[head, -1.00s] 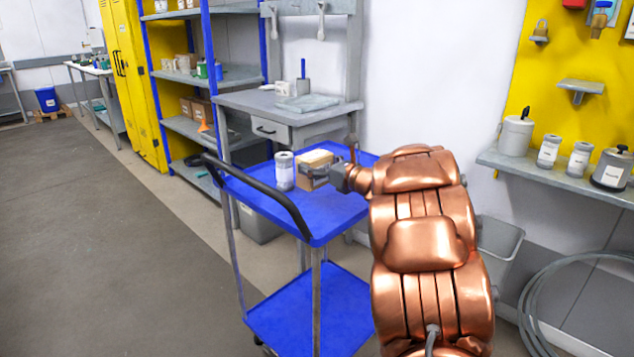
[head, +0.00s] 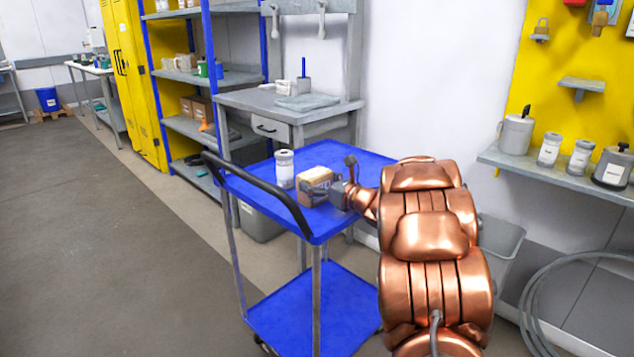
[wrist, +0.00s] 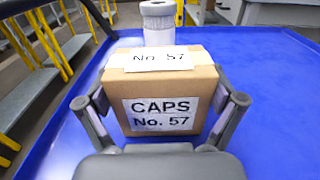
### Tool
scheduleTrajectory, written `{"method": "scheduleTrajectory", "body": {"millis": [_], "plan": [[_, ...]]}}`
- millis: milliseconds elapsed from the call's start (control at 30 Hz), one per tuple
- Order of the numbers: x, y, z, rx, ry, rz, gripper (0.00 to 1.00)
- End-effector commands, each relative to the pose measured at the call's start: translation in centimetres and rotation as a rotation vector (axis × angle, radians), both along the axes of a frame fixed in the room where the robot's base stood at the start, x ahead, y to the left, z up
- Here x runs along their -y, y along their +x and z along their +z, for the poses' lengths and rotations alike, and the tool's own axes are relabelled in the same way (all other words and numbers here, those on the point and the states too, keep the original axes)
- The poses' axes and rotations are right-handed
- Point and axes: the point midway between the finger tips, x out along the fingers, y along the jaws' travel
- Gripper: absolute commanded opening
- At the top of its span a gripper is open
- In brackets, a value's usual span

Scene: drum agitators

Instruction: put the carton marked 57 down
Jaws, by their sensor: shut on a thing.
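The carton marked 57 (wrist: 160,85) is a brown box with white labels reading "CAPS No. 57" and "No. 57". In the head view the carton (head: 314,180) is at the blue cart's top shelf (head: 335,223). My gripper (wrist: 160,112) has one finger against each side of the carton and is shut on it. In the head view my gripper (head: 325,190) is at the carton's near right side. The carton looks upright, on or just above the shelf; I cannot tell whether its base touches.
A white, grey-lidded jar (head: 284,170) stands on the cart just left of and behind the carton; it also shows in the wrist view (wrist: 160,24). A black cart handle (head: 262,190) runs along the left edge. Blue shelf surface is clear to the carton's right.

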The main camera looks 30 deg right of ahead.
Motion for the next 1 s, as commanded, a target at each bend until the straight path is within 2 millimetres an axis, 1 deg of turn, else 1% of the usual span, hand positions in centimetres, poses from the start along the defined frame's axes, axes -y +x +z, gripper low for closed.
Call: {"method": "scheduleTrajectory", "body": {"millis": [33,67,100,433,600,767,1000], "plan": [[0.0,0.0,-0.2,0.001,-0.001,0.0,0.52],[0.0,0.0,-0.1,0.0,0.0,0.0,0.95],[0.0,0.0,0.0,0.0,0.0,0.0,0.99],[0.0,0.0,0.0,0.0,0.001,0.0,1.0],[0.0,0.0,0.5,0.0,0.002,-0.001,1.0],[0.7,-2.3,0.0,-0.004,0.002,-0.006,1.0],[1.5,-6.1,0.2,-0.001,-0.002,-0.005,1.0]]}}
